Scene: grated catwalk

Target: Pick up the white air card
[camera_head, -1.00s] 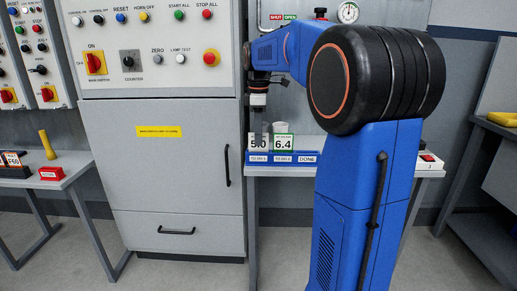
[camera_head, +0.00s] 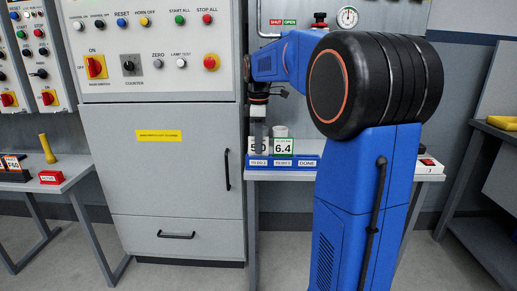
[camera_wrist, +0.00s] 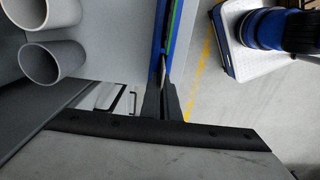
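Two white cards stand in a blue rack (camera_head: 313,150) on the small bench behind my arm. The left card (camera_head: 253,149) reads 5.0, and its upper part is partly hidden by my gripper. The right card (camera_head: 283,147) reads 6.4 and has a green border. I cannot read "air" on either. My gripper (camera_head: 257,136) points down at the left card. In the wrist view, its dark fingers (camera_wrist: 165,85) lie close together over the blue rack (camera_wrist: 160,35), by a thin card edge and a green strip. I cannot tell whether they press on the card.
Two grey cups (camera_wrist: 45,38) stand beside the rack in the wrist view. A grey control cabinet (camera_head: 165,180) rises left of the bench (camera_head: 390,172). A small red-and-white box (camera_head: 428,164) sits at the bench's right. Another bench (camera_head: 70,165) stands at left.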

